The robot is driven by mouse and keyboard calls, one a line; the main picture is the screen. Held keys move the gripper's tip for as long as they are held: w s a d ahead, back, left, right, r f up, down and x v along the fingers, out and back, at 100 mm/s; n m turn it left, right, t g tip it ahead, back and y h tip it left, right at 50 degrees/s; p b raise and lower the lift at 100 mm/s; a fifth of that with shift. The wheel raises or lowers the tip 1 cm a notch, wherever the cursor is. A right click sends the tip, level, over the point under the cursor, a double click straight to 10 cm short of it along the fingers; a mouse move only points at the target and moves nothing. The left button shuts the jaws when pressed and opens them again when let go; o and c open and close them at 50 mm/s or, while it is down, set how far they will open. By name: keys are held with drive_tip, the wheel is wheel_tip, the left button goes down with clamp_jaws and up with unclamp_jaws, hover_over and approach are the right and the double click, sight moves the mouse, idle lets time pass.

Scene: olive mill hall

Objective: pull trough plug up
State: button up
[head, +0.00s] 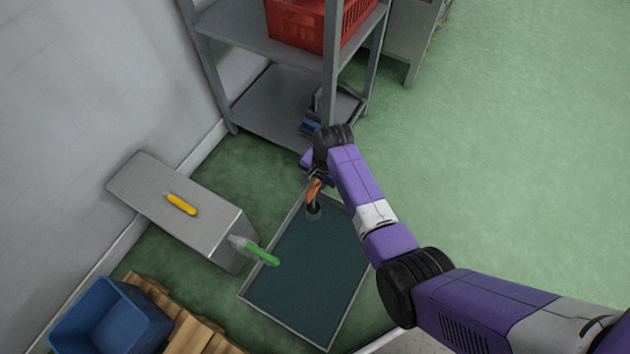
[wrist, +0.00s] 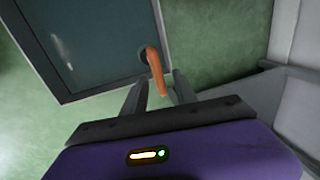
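The trough (head: 285,270) is a shallow rectangular tray on the floor, with a grey rim and a dark blue-green surface. The plug (head: 313,199) has an orange hooked handle and a dark round base, at the trough's far end. In the wrist view the plug's orange handle (wrist: 154,66) curves from the dark base towards my gripper (wrist: 159,80). My gripper's two fingers are apart, with the handle's end between them and gaps showing on both sides. In the head view my gripper (head: 316,176) is mostly hidden by my wrist.
A grey shelf (head: 270,100) with a red crate (head: 310,22) stands behind. A blue bin (head: 110,325) is front left. The right floor is clear.

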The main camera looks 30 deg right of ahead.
wheel_tip(320, 180, up, 8)
drive_tip(key=s+p, duration=0.1)
drive_tip(key=p, duration=0.3)
drive_tip(key=shift+s+d+f, duration=0.15)
drive_tip(key=shift+d+f, duration=0.05)
drive_tip(key=shift+d, duration=0.25)
